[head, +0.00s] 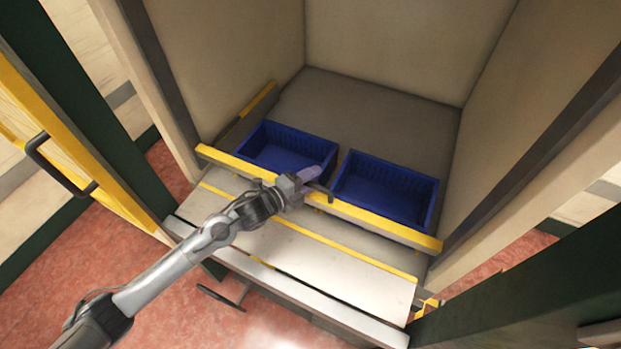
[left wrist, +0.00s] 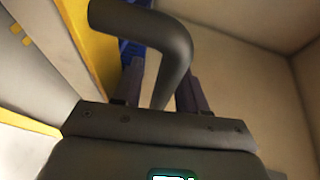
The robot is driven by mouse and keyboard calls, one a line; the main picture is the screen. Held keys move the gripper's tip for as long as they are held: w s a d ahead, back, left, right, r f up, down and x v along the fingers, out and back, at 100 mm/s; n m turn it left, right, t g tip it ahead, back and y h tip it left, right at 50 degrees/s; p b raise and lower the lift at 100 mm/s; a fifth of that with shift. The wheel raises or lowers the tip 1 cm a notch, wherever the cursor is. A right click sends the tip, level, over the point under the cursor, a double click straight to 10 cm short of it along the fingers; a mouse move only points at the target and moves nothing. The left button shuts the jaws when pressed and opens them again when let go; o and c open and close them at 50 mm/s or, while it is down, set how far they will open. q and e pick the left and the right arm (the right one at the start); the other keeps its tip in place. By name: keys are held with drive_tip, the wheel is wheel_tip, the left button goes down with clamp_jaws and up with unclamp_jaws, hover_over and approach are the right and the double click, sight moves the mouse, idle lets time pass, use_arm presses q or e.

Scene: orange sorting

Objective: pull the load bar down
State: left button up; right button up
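The yellow load bar (head: 375,219) runs across the front of the compartment, before two blue crates. A dark bent handle (head: 327,189) stands on it near the middle. My left gripper (head: 312,174) is at this handle, over the bar. In the left wrist view the dark handle (left wrist: 172,45) bends between the two purple-grey fingers. The fingers are apart, with a gap showing beside the handle. The load bar also shows there as a yellow strip (left wrist: 90,45). The handle's lower end is hidden by the gripper body. My right gripper is not in view.
The left blue crate (head: 262,138) and right blue crate (head: 434,190) stand on the grey floor behind the bar. Beige walls close in both sides. A pale ledge (head: 340,268) with yellow edging lies in front. A yellow-edged panel with a dark handle (head: 40,160) is at left.

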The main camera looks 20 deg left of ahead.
use_arm(q)
drive_tip(key=shift+s, duration=0.1)
drive_tip(key=p+v, duration=0.1)
drive_tip(key=v, duration=0.9)
drive_tip(key=shift+s+a+p, duration=0.2)
drive_tip(key=shift+s+p, duration=0.1)
drive_tip(key=shift+p, duration=0.05)
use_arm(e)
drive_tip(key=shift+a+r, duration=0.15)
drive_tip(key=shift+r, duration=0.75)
use_arm(q)
drive_tip(key=shift+r, duration=0.1)
